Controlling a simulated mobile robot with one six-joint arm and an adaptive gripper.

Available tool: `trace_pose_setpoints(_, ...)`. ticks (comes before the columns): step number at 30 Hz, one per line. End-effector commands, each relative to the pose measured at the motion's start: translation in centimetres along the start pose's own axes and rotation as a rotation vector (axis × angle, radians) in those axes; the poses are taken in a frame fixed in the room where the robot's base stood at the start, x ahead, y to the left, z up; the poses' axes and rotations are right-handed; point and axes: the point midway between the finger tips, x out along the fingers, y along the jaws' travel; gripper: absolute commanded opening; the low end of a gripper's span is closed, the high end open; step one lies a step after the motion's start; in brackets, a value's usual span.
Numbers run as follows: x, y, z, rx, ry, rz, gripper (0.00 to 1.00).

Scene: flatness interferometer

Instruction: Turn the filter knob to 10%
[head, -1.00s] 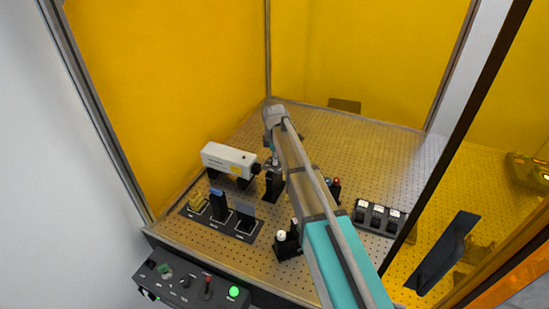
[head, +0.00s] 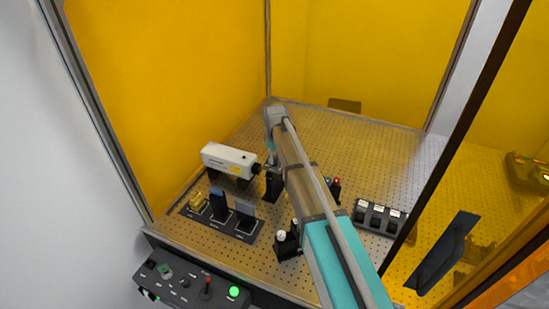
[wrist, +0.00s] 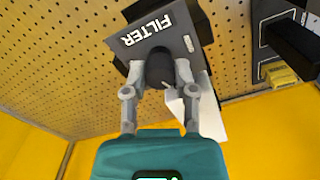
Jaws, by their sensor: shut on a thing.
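The filter mount (wrist: 168,30), a dark block with a grey plate lettered FILTER, fills the top middle of the wrist view. Its round black knob (wrist: 160,68) has a pale mark on its right side. My gripper (wrist: 160,80) has its two grey fingers closed on the knob, one on each side. No percent scale is readable, so I cannot tell the setting. In the head view the dark filter mount (head: 272,186) stands right of the white laser box (head: 229,160). My arm hides the knob and most of my gripper there.
A dark tray (head: 245,229) with upright pieces stands left of my arm. A small dark mount with a white knob (head: 281,236) is close beside my arm. A control box (head: 190,285) with a green light sits in front. The perforated table behind is mostly clear.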

Motion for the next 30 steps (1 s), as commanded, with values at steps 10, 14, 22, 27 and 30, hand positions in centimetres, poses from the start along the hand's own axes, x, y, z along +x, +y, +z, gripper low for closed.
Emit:
trace_pose_setpoints(10,-0.05,0.17,-0.28,0.328,0.005,0.002,0.0)
trace_pose_setpoints(14,-0.06,0.2,-0.28,0.452,0.006,0.002,0.0)
trace_pose_setpoints(22,-0.06,0.24,-0.29,0.708,0.007,0.002,0.0)
trace_pose_setpoints(27,-0.07,0.27,-0.29,0.869,0.007,0.001,0.0)
trace_pose_setpoints(30,-0.07,0.28,-0.29,0.964,0.007,0.001,0.0)
